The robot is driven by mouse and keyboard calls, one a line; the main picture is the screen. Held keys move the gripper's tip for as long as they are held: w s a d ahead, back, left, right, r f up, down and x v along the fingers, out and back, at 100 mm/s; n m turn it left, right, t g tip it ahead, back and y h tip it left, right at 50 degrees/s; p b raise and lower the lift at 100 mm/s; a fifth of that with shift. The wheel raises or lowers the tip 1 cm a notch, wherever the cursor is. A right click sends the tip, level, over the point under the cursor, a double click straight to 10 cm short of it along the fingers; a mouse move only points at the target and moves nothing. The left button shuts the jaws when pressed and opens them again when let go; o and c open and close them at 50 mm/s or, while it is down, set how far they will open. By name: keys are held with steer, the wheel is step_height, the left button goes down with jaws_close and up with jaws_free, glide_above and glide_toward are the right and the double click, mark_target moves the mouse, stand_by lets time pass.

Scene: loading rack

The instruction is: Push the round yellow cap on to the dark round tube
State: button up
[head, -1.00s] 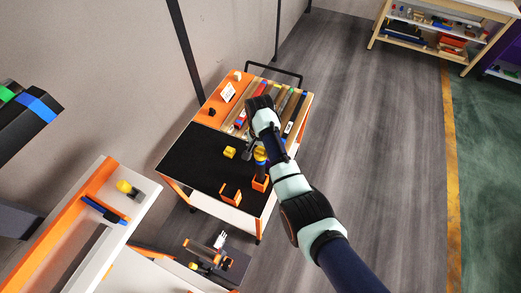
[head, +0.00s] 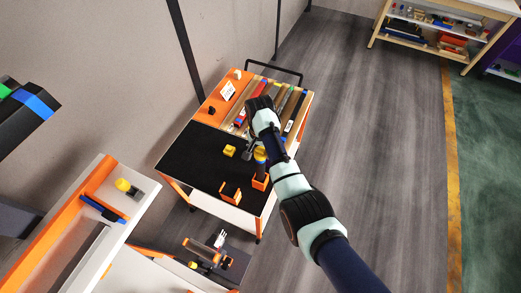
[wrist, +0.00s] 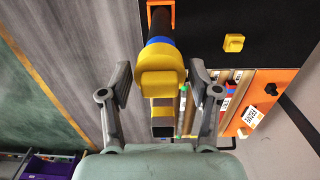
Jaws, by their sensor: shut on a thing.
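The round yellow cap (wrist: 160,66) sits between the two fingers of my gripper (wrist: 160,84) in the wrist view, and my gripper is shut on it. The dark round tube (wrist: 161,24), with a blue band near its end, lies right behind the cap and in line with it. I cannot tell how far the cap is seated, since it hides the tube's end. In the head view the tube (head: 260,168) stands upright in an orange holder (head: 260,183) on the cart, with my gripper (head: 256,152) at its top, partly hidden by my arm.
A yellow block (head: 229,151) lies on the cart's black mat (head: 195,160), beside a second orange holder (head: 230,192). Several coloured tubes lie in a wooden rack (head: 292,100) at the cart's far end. A white-and-orange bench (head: 143,205) stands at left.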

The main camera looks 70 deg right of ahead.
steer(key=shift+f, duration=0.8)
stand_by(1.6)
steer(key=o, duration=0.9)
steer(key=shift+c, duration=0.2)
steer(key=shift+r, duration=0.15)
step_height(320, 180, up, 7)
steer(key=shift+r, duration=0.2)
